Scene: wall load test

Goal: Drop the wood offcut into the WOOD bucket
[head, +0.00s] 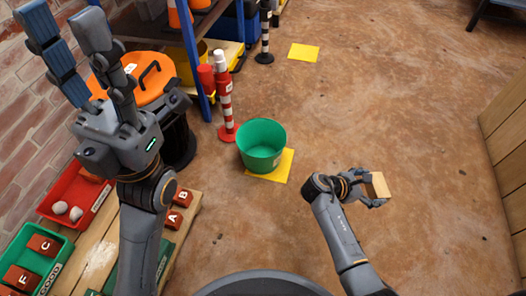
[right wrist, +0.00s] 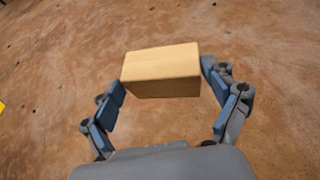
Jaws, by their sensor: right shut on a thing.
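The wood offcut is a pale tan block (head: 379,184), which also shows in the right wrist view (right wrist: 162,72). My right gripper (head: 374,190) is shut on it, with one finger at each end, and holds it above the floor. A green bucket (head: 262,158) stands left of and farther than the right gripper. Its visible inside looks empty, and the small label on its side is too small to read. My left gripper (head: 65,14) is open and empty at the upper left, with its fingers apart.
The bucket stands on a yellow floor square (head: 284,170); another yellow square (head: 304,52) lies farther back. A red-and-white post (head: 226,110) stands close behind the bucket. A bench with red and green trays (head: 53,262) is at left. Open floor lies around the right gripper; wooden panels (head: 508,140) are at right.

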